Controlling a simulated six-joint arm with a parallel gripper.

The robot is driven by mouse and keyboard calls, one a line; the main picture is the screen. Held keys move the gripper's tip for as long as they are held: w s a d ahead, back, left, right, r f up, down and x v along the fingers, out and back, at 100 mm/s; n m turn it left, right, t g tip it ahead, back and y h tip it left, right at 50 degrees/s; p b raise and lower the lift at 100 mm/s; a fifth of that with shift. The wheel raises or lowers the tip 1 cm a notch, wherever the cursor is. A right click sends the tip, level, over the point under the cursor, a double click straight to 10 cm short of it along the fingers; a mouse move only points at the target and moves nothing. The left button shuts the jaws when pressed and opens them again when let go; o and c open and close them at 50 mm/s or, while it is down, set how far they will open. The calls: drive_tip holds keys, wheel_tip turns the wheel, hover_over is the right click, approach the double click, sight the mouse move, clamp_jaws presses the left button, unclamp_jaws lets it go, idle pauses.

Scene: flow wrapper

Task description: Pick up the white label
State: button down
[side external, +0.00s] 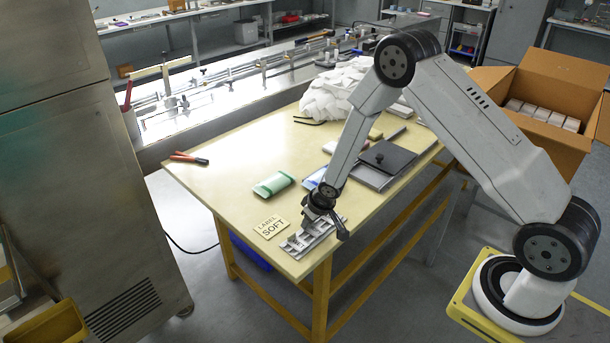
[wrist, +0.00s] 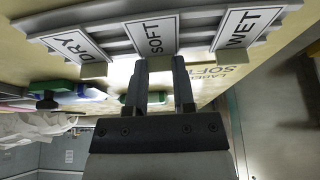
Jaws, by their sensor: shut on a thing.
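The label rack (side external: 298,243) is a grey slotted holder at the table's near corner. In the wrist view it carries three white labels: DRY (wrist: 70,46), SOFT (wrist: 156,38) and WET (wrist: 243,29). The DRY and WET labels show small olive tabs at their lower edges. My gripper (side external: 316,222) is down at the rack. In the wrist view my gripper (wrist: 161,68) has its fingers on either side of the lower end of the white SOFT label, shut on it. The label still appears in line with the others in the rack.
A printed "LABEL SOFT" patch (side external: 270,227) lies on the tabletop left of the rack. The front-left tabletop is largely clear.

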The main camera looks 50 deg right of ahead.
drive_tip(key=shift+r, duration=0.25)
drive_tip(key=shift+r, duration=1.2)
drive_tip(key=s+a+r, duration=0.1)
drive_tip(key=s+r, duration=0.9)
drive_tip(key=s, duration=0.4)
idle(0.3)
drive_tip(key=shift+w+r, duration=0.1)
idle(0.6)
